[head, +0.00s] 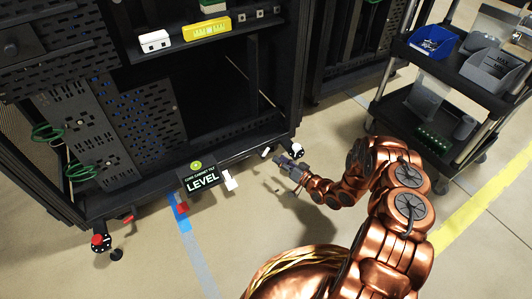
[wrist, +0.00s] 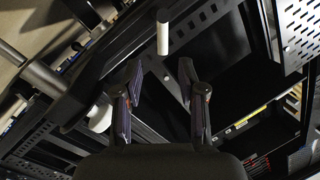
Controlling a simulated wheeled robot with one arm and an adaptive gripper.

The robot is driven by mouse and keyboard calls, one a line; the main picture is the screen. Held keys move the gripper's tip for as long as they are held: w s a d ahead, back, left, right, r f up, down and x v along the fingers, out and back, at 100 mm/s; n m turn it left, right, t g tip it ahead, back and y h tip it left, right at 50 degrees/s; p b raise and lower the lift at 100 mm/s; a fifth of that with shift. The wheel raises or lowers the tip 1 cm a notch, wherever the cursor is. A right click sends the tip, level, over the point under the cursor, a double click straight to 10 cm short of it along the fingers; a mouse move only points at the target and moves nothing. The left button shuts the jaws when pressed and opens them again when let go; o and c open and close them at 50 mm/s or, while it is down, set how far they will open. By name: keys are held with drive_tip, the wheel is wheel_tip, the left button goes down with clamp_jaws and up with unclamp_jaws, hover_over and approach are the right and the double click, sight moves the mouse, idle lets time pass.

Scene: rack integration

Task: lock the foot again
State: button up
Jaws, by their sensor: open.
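The black cabinet (head: 240,165) has feet at its lower front corners. The right foot (head: 296,150) shows a white and dark round part, with a small white lever (head: 265,151) to its left. The left foot (head: 101,242) carries a red-and-white part. My gripper (head: 287,165) is low in front of the right corner, close to that foot; contact cannot be told. In the wrist view my gripper (wrist: 160,75) has its fingers apart with nothing between them. A white cylindrical lever end (wrist: 163,35) is just beyond the fingertips.
A sign reading LEVEL (head: 202,178) is at the cabinet's front base, beside a white tab (head: 230,180). Blue tape (head: 185,222) lies on the floor. A cart (head: 455,75) with bins stands at the right. Floor in front of the cabinet is mostly clear.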

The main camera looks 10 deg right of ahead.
sight(267, 151)
drive_tip(key=shift+b+x, duration=1.45)
drive_tip(key=shift+x, duration=2.55)
drive_tip(key=shift+s+a, duration=0.1)
drive_tip(key=shift+a, duration=0.1)
clamp_jaws()
